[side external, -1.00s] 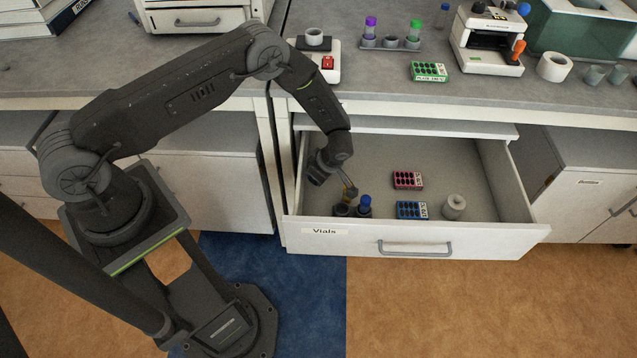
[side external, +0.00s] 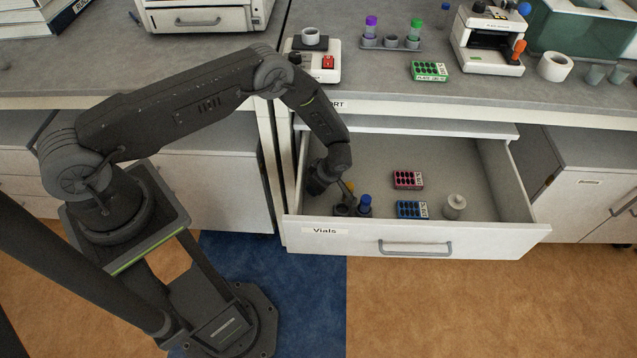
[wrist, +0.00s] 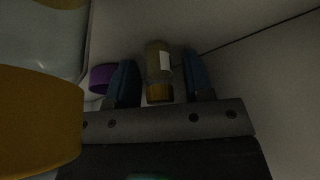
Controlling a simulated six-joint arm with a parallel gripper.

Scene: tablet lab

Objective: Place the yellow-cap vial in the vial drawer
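The yellow-cap vial (wrist: 158,93) is in the wrist view, its amber-yellow cap toward my gripper and its labelled body pointing away. My gripper (wrist: 160,78) has its two blue fingers on either side of it, with a visible gap on each side. In the side view a bit of yellow (side external: 350,186) shows beside my gripper (side external: 345,191), inside the left end of the open vial drawer (side external: 345,238), just above a dark holder (side external: 342,209). My wrist hides most of this spot. I cannot tell whether the vial rests in the holder.
A blue-cap vial (side external: 365,203) stands right beside the holder. A pink rack (side external: 408,180), a blue rack (side external: 411,210) and a white bottle (side external: 454,206) are further right in the drawer. In the wrist view a large yellow rounded thing (wrist: 38,120) and a purple one (wrist: 101,78) are at left.

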